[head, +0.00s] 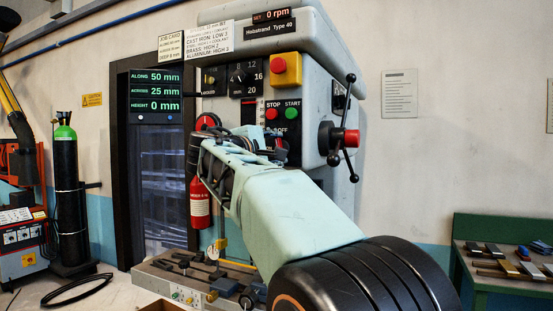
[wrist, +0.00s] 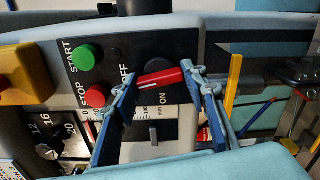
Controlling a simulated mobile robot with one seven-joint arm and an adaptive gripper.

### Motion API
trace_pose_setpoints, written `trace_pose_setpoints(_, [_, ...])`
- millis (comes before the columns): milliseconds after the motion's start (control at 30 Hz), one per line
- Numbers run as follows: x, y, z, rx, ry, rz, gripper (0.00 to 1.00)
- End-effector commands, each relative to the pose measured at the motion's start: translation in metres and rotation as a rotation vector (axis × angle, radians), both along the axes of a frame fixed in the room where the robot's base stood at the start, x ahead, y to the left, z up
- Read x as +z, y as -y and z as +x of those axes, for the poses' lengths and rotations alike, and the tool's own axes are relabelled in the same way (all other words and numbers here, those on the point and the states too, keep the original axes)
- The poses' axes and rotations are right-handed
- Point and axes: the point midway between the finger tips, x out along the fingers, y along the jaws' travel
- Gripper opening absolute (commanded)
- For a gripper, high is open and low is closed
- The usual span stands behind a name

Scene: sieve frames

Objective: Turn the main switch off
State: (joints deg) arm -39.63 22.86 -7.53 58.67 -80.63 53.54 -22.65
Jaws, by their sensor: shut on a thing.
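The main switch is a red bar handle (wrist: 158,78) with a white mark near one end, on a dark plate between the lettering OFF and ON. In the wrist view it lies nearly level, with OFF to its left and ON below it. My gripper (wrist: 162,75) has one blue finger at each end of the bar and is shut on it. In the head view my gripper (head: 277,150) is at the machine's front panel, below the STOP and START buttons. My arm and gripper hide most of the switch there.
Close to the gripper are the red STOP button (wrist: 95,96), the green START button (wrist: 86,57) and a yellow-based emergency button (head: 286,69). A lever handle (head: 338,138) stands out at right. A yellow bar (wrist: 232,85) is beside the right finger.

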Motion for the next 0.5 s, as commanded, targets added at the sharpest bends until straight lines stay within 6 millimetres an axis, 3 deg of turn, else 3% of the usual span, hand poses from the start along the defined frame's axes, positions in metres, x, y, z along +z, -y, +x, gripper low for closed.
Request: trace_pose_setpoints(500, [-0.0008, 0.0, 0.0, -0.001, 0.072, 0.2, 0.16])
